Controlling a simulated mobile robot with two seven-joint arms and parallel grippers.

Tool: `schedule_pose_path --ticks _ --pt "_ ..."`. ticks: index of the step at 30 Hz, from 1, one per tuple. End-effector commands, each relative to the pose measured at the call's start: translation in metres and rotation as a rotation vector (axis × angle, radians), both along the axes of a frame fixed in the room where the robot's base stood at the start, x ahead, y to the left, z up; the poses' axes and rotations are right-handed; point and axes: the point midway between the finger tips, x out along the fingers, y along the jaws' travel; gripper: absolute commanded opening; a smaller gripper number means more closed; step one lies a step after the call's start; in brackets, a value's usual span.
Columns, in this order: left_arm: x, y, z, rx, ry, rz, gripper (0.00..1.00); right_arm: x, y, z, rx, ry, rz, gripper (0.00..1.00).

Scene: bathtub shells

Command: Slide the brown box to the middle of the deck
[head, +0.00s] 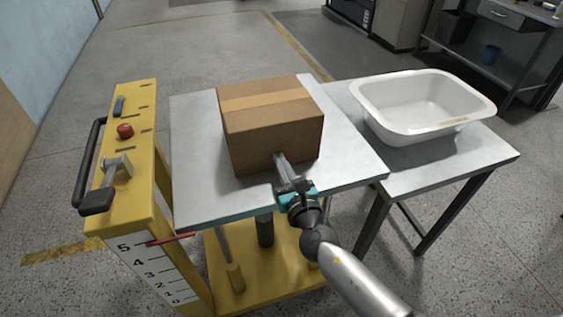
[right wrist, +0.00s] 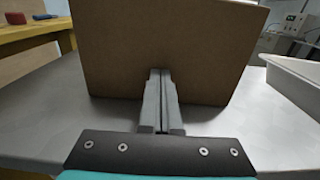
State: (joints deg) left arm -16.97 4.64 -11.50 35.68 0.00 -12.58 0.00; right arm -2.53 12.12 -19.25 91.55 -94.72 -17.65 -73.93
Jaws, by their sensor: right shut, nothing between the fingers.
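The brown box (head: 262,122) is a taped cardboard carton standing on the grey deck (head: 345,172) of a yellow lift cart. It sits toward the back and middle of the deck, slightly turned. My right gripper (head: 279,158) is shut and empty, its fingertips at the lower part of the box's near face. In the right wrist view the shut fingers (right wrist: 161,75) point at the brown face of the box (right wrist: 165,35) and seem to touch it or nearly so. The box's far side is hidden. My left gripper is not in view.
A white tub shell (head: 425,105) stands on a grey table (head: 480,148) close to the deck's right side. The yellow cart column (head: 140,160) rises at left with a red button (head: 125,131), a lever and a black handle. Bare deck lies in front of the box.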

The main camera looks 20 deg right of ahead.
Motion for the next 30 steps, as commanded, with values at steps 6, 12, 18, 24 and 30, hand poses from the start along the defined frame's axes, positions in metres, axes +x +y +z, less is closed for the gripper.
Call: schedule_pose_path --ticks 6,12,18,24,30 --pt "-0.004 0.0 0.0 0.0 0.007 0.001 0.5 0.0 0.0 0.0 0.0 0.0 0.0 0.0" --pt "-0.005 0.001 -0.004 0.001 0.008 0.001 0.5 0.017 0.001 0.0 -0.001 -0.004 -0.001 0.0" --pt "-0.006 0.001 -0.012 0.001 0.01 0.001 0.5 0.051 0.001 0.0 -0.001 -0.004 -0.002 0.0" --pt "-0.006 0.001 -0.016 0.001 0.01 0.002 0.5 0.071 0.003 0.0 -0.001 -0.001 0.0 0.0" --pt "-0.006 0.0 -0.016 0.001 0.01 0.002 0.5 0.073 0.003 0.0 0.0 -0.001 0.0 0.0"
